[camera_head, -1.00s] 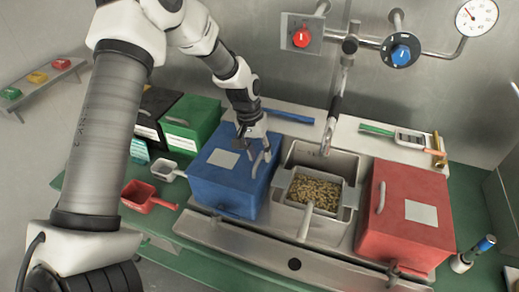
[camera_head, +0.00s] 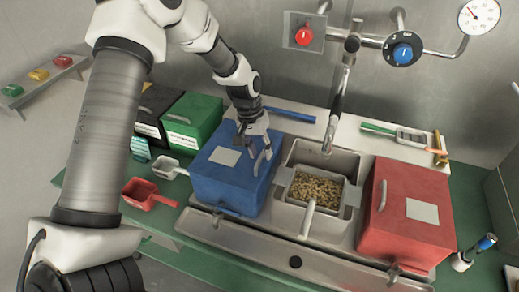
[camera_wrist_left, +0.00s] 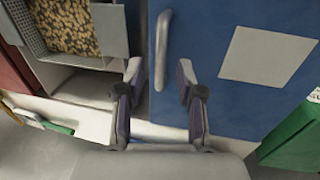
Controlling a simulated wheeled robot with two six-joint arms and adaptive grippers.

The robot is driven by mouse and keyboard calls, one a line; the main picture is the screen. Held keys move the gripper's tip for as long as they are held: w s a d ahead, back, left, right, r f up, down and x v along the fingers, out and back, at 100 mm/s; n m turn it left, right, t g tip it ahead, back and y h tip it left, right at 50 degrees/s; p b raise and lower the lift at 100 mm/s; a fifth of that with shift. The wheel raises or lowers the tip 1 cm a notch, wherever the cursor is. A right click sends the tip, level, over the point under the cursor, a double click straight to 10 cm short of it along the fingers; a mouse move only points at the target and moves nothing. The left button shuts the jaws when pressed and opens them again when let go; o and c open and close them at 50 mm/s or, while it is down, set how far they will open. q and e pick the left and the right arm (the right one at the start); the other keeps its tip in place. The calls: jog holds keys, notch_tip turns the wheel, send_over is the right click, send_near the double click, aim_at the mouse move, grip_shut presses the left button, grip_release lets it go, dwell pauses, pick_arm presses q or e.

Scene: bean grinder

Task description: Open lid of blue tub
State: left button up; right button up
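The blue tub (camera_head: 228,184) stands left of the grey sink-like basin, with its flat lid closed and a pale label (camera_head: 225,156) on top. A grey bar handle (camera_head: 261,163) sits on the lid near its right edge. It also shows in the left wrist view (camera_wrist_left: 161,48). My left gripper (camera_head: 256,150) is over this handle. In the wrist view my left gripper (camera_wrist_left: 159,80) is open, with one finger on each side of the handle's line. I cannot tell whether the fingers touch it. My right gripper is not in view.
A grain-filled strainer (camera_head: 315,188) sits in the basin just right of the blue tub. A red tub (camera_head: 405,225) stands further right. A green box (camera_head: 194,119) and two scoops, white (camera_head: 168,167) and red (camera_head: 142,192), lie to the left. A tap pipe (camera_head: 337,112) rises behind.

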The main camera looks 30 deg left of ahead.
pick_arm(q)
jog(key=shift+r, duration=0.1)
jog(key=shift+s+r, duration=0.1)
jog(key=shift+r, duration=0.2)
jog(key=v, duration=1.1)
jog(key=shift+r, duration=0.15)
